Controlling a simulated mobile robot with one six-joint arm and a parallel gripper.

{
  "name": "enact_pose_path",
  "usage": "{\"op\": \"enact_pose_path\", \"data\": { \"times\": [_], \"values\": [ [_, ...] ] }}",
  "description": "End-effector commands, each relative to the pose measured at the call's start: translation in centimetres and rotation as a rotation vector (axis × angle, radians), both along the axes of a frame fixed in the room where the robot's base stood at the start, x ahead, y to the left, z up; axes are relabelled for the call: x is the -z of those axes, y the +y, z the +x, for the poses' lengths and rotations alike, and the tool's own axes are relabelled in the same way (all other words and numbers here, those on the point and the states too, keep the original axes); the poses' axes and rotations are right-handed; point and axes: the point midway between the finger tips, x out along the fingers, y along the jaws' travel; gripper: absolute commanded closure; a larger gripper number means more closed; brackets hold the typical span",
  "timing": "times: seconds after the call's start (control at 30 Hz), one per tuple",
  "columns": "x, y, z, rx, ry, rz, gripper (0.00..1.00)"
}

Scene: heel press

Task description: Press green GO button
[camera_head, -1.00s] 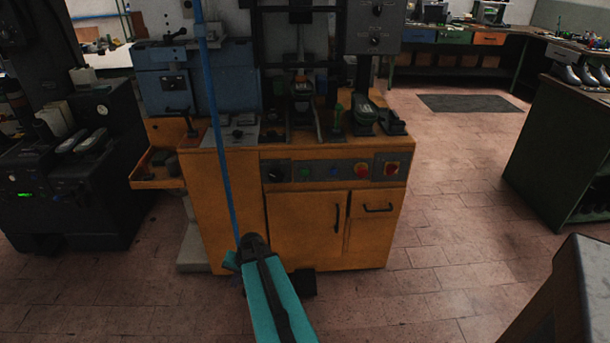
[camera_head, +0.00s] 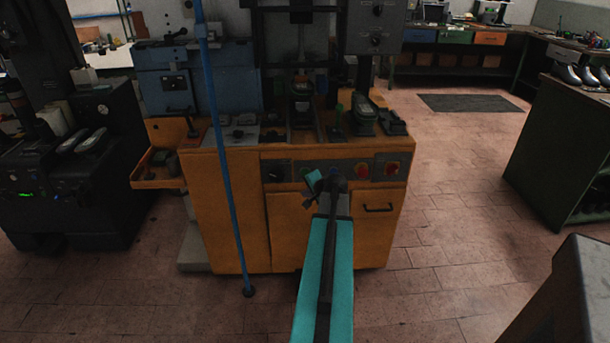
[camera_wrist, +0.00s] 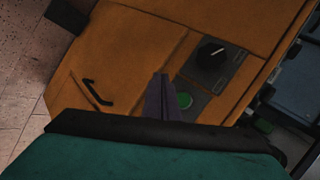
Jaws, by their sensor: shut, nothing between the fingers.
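The green GO button (camera_wrist: 184,100) shows in the wrist view as a round green cap on a dark square plate of the orange cabinet's front. My gripper (camera_wrist: 160,78) is shut and empty, its dark fingers pointing at the cabinet just left of the button. The fingers partly overlap the button's plate; I cannot tell if they touch anything. In the head view my arm reaches up to the control panel, and its teal wrist end blocks much of the view around the green button.
A black dial (camera_wrist: 211,51) sits beside the button. Red buttons (camera_head: 362,170) are farther right on the panel of the orange cabinet (camera_head: 220,215). A blue pole (camera_head: 225,170) stands in front. A cabinet door handle (camera_wrist: 97,95) juts out.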

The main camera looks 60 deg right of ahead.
Motion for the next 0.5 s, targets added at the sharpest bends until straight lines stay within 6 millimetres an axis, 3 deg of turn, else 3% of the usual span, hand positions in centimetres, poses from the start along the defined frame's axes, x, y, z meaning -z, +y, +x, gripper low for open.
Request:
{"op": "enact_pose_path", "data": {
  "times": [0.5],
  "values": [
    [-0.64,-0.87,-0.58,0.019,-0.013,-0.004,1.0]
  ]
}}
